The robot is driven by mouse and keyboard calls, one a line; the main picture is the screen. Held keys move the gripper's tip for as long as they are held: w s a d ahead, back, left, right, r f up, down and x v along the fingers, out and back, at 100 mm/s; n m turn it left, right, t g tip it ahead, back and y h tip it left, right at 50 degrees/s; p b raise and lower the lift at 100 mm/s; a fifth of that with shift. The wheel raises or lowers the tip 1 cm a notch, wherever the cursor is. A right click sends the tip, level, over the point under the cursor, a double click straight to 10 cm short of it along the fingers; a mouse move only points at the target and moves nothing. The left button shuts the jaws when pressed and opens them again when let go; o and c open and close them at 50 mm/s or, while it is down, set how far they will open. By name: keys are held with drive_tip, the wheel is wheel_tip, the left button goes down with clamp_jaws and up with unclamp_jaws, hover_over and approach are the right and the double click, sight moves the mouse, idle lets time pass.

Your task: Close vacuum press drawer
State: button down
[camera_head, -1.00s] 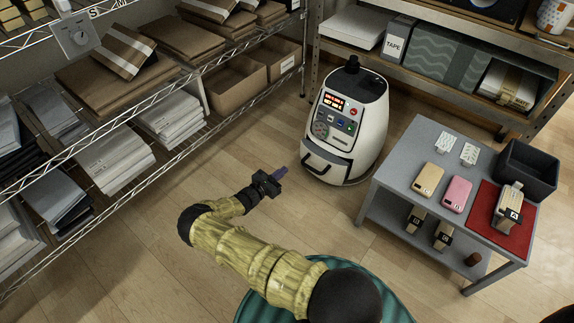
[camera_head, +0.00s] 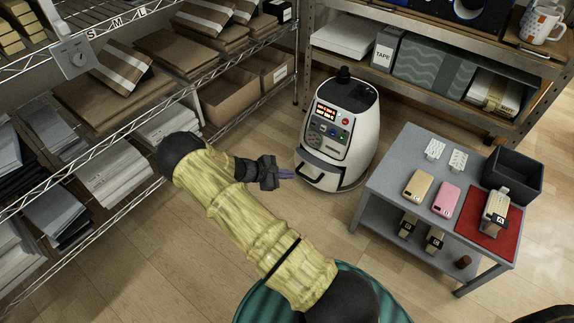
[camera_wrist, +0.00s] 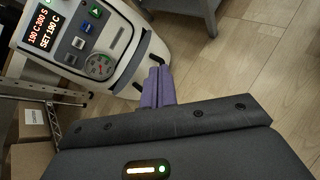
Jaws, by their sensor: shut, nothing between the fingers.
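The white vacuum press (camera_head: 358,115) stands on the floor at the back, with a lit red display, buttons and a dial. Its drawer (camera_head: 318,177) is low on the front, with a dark handle or slot along it; I cannot tell how far out it sits. In the wrist view the press (camera_wrist: 85,40) fills the upper left, and the drawer front (camera_wrist: 126,82) is just left of the fingertips. My gripper (camera_head: 291,174) has purple fingers, shut and empty, at the drawer's left side. The fingers also show in the wrist view (camera_wrist: 158,84). Contact is unclear.
A grey table (camera_head: 400,150) with phone cases, a red mat (camera_head: 490,238) and a black bin (camera_head: 514,172) stands to the right. Wire shelving (camera_head: 110,140) lines the left, close to my arm. A shelf stands behind the press. The floor between is clear.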

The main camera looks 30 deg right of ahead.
drive_tip(key=s+a+r+m+t+y+p, duration=0.1)
drive_tip(key=s+a+r+m+y+p, duration=0.2)
drive_tip(key=s+r, duration=0.3)
drive_tip(key=s+a+r+m+t+y+p, duration=0.1)
drive_tip(key=s+a+r+m+y+p, duration=0.2)
drive_tip(key=r, duration=1.4)
drive_tip(key=s+a+r+m+t+y+p, duration=0.1)
drive_tip(key=s+a+r+m+y+p, duration=0.2)
drive_tip(key=s+a+r+m+y, duration=0.2)
drive_tip(key=s+a+r+m, duration=0.1)
drive_tip(key=s+a+r, duration=0.2)
drive_tip(key=s+r, duration=0.2)
wheel_tip(320, 180, up, 2)
drive_tip(key=shift+s+a+r+t+y, duration=0.1)
drive_tip(key=shift+s+a+t+y, duration=0.1)
drive_tip(key=shift+t+y, duration=0.1)
